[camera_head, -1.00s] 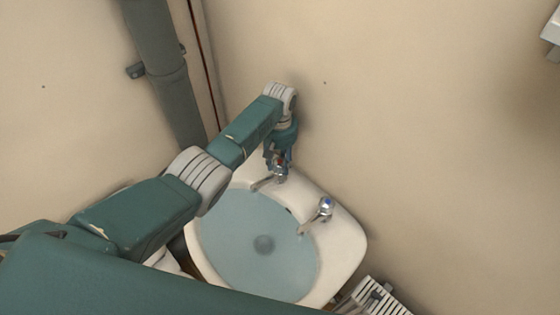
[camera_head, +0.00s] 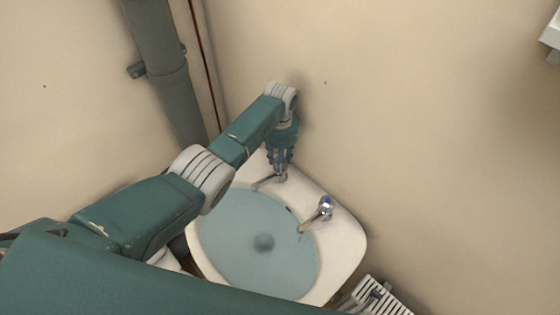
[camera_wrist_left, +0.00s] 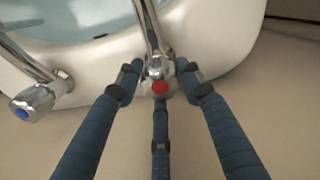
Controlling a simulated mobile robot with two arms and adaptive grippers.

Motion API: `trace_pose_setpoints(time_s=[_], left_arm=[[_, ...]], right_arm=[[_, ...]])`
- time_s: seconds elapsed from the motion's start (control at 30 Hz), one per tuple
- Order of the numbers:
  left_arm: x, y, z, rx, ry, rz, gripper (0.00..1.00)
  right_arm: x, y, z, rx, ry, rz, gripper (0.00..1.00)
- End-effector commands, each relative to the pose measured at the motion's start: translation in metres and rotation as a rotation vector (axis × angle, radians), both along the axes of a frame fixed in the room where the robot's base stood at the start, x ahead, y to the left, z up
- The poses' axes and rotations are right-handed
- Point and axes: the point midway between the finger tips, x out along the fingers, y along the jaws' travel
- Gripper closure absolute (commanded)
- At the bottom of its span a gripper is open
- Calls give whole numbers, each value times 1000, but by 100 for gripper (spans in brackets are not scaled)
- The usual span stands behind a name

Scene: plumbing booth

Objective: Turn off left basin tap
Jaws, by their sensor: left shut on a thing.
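The left basin tap (camera_head: 268,183) is chrome and stands at the back left of the white basin (camera_head: 345,245). In the left wrist view its red-marked handle (camera_wrist_left: 159,87) sits between the blue fingers of my left gripper (camera_wrist_left: 158,80). In the head view my left gripper (camera_head: 280,163) points down over this tap and its fingers hide most of the handle. The gripper is shut on the handle. The tap's spout (camera_wrist_left: 150,28) reaches out over the basin. My right gripper is not in view.
A second tap with a blue-marked top (camera_head: 326,205) stands to the right on the basin rim; it also shows in the left wrist view (camera_wrist_left: 35,101). Water (camera_head: 240,225) fills the bowl. A slatted white object (camera_head: 380,297) is at lower right.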

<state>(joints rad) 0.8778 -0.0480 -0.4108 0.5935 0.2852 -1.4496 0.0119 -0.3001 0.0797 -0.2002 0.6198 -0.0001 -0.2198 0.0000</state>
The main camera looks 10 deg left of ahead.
Motion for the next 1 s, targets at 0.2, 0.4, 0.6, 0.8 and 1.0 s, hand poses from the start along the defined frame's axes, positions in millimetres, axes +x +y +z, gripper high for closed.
trace_pose_setpoints(time_s=[0.2,0.4,0.6,0.8,1.0], left_arm=[[9,1,7,1,-24,-17,89],[9,0,7,0,-24,-17,89],[8,0,7,-1,-23,-16,44],[5,-1,4,-2,-14,-16,44],[5,-1,10,-2,-13,-16,44]], right_arm=[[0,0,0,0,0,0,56],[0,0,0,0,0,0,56],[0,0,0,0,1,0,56],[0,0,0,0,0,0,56],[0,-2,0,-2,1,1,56]])
